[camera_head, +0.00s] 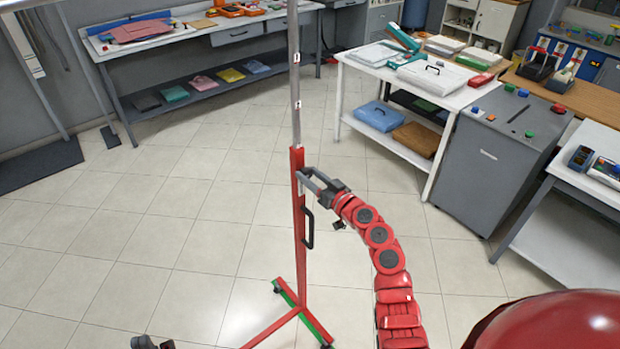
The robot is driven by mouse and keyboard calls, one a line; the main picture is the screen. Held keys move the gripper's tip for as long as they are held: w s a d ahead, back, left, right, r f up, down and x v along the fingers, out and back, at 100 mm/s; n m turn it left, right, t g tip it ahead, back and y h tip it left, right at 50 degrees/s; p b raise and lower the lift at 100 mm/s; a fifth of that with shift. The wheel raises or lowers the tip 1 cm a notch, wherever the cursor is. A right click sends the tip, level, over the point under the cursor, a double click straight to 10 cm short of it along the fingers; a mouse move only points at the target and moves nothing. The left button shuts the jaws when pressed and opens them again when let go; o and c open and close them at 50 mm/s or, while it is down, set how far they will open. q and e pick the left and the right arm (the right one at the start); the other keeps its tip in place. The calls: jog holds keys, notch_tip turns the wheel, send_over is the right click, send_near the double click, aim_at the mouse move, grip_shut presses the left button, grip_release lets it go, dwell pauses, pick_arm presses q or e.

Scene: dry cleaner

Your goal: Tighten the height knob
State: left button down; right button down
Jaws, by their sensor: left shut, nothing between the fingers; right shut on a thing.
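A stand with a red lower post (299,258) and a grey inner pole (296,122) rises upright in the middle of the view. A black handle (308,228) sits on the red post. My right gripper (306,180) reaches in from the right and is shut at the top of the red post, where the height knob would be. The knob itself is hidden by the fingers, so I cannot see how far it is turned. My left gripper (152,343) shows only in part at the bottom edge, shut and empty, well away from the stand.
The stand's red and green wheeled base (304,318) rests on the tiled floor. A white table (357,64) and a grey cabinet (490,165) stand to the right. A workbench (160,58) stands at the back left. The floor left of the stand is clear.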

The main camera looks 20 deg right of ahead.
jog(key=m+b, duration=0.1)
jog(key=m, duration=0.2)
jog(key=shift+d+f+m, duration=0.1)
jog(key=shift+d+m, duration=0.05)
jog(key=shift+m, duration=0.25)
jog(key=m, duration=0.3)
jog(key=shift+m+b, duration=0.3)
jog(key=shift+b, duration=0.05)
jog(key=m, duration=0.3)
jog(key=shift+m, duration=0.3)
jog(key=shift+f+m+p, duration=0.15)
jog(key=shift+m+p, duration=0.3)
jog(key=shift+m, duration=1.75)
jog(key=shift+c, duration=1.6)
grip_release()
